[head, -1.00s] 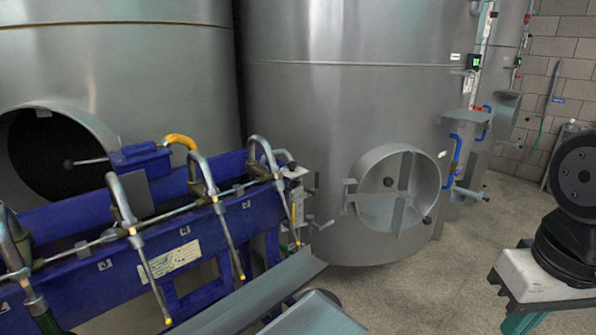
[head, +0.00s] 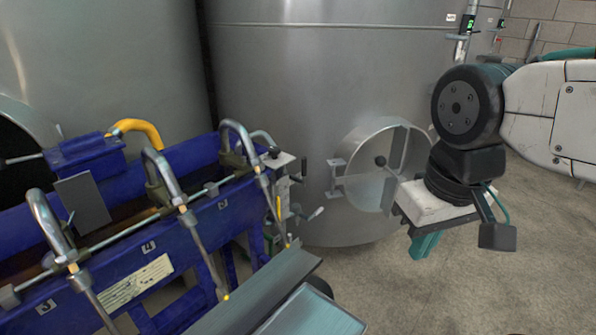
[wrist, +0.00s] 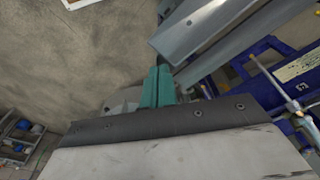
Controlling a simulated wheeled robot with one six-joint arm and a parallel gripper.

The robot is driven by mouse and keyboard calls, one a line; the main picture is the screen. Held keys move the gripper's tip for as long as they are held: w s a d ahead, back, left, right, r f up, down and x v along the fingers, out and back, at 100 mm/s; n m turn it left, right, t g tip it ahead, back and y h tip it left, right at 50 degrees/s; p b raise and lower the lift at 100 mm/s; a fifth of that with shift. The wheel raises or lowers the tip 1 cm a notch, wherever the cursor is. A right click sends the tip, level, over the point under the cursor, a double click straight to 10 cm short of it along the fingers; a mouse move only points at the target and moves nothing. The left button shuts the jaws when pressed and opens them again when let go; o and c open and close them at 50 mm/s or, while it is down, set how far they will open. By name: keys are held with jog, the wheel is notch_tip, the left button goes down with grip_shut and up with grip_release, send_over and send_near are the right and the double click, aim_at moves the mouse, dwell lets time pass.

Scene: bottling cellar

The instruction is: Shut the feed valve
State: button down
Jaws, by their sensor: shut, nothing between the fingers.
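The blue filling machine (head: 215,235) stands at the left, with several bent metal spouts along it. At its right end is a cluster of fittings with a pale-tipped lever (head: 316,213) pointing out to the right and a black knob (head: 274,152) above it. I cannot tell for sure which of these is the feed valve. My gripper (head: 424,244) hangs to the right of that end, apart from it, in front of the tank. Its teal fingers are together and empty, and they also show in the wrist view (wrist: 158,86). The lever is not identifiable in the wrist view.
A large steel tank (head: 310,90) with a round hatch (head: 365,185) stands behind my gripper. A grey sloped ledge (head: 250,300) juts from the machine's front and also shows near the fingers in the wrist view (wrist: 205,30). The floor (head: 430,295) at the right is clear.

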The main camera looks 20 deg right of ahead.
jog(key=w+f+n+t+y, duration=0.1)
jog(key=w+f+n+t, duration=0.3)
jog(key=w, duration=0.8)
jog(key=w+a+f+n+t, duration=0.1)
jog(key=w+f+n+t, duration=0.4)
jog(key=w+n+t, duration=0.2)
jog(key=w+a+f+n+t+y, duration=0.1)
jog(key=w+f+n+t, duration=0.4)
jog(key=w, duration=1.1)
jog(key=n, duration=0.3)
jog(key=shift+w+f+n+y, duration=0.2)
jog(key=shift+w+n+y, duration=0.1)
jog(key=shift+w+a, duration=0.1)
jog(key=w+a, duration=0.1)
jog(key=w, duration=0.8)
jog(key=shift+w+a, duration=0.2)
jog(key=shift+w, duration=0.2)
